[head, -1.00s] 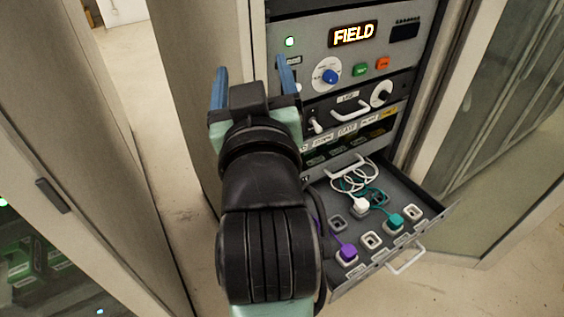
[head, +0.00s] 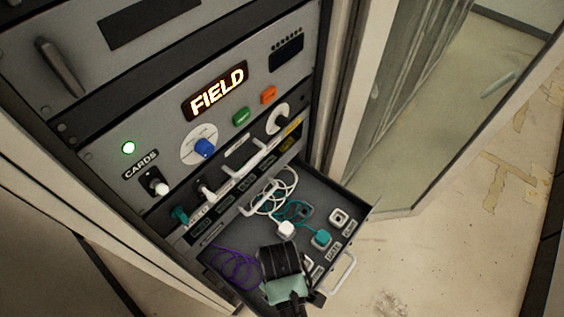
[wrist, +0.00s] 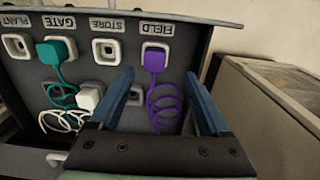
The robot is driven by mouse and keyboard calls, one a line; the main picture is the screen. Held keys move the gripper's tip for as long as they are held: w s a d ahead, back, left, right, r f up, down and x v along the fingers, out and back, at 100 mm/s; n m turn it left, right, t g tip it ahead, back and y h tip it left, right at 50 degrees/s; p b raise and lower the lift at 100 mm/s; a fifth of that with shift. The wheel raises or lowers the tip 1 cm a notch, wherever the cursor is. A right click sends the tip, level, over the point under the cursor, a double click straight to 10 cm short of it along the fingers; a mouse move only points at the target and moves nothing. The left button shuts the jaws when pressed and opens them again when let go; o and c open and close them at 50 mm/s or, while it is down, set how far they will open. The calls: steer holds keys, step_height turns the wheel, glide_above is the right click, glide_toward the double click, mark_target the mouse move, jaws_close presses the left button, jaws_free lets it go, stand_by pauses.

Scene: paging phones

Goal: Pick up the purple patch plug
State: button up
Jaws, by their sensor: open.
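The purple patch plug (wrist: 154,60) sits in the socket under the FIELD label in the wrist view, with its coiled purple cord (wrist: 165,105) running down from it. In the head view only the purple cord (head: 235,268) shows; my arm hides the plug. My gripper (wrist: 160,85) is open, its two blue fingers spread on either side of the purple cord in the picture. The plug appears beyond the fingertips, between their lines, and nothing is held.
A teal plug (wrist: 58,52) sits at GATE and a white plug (wrist: 88,98) lies nearby. An empty STORE socket (wrist: 106,48) is beside the purple plug. The open drawer has a white handle (head: 343,272). The rack panel (head: 160,100) rises behind it.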

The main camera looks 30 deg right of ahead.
steer(key=shift+w+f, duration=0.15)
steer(key=shift+f, duration=0.4)
steer(key=shift+d+f+p, duration=0.2)
steer(key=shift+f+p, duration=0.05)
steer(key=shift+f, duration=1)
steer(key=shift+d+f+p, duration=0.2)
steer(key=shift+f, duration=1.05)
jaws_close()
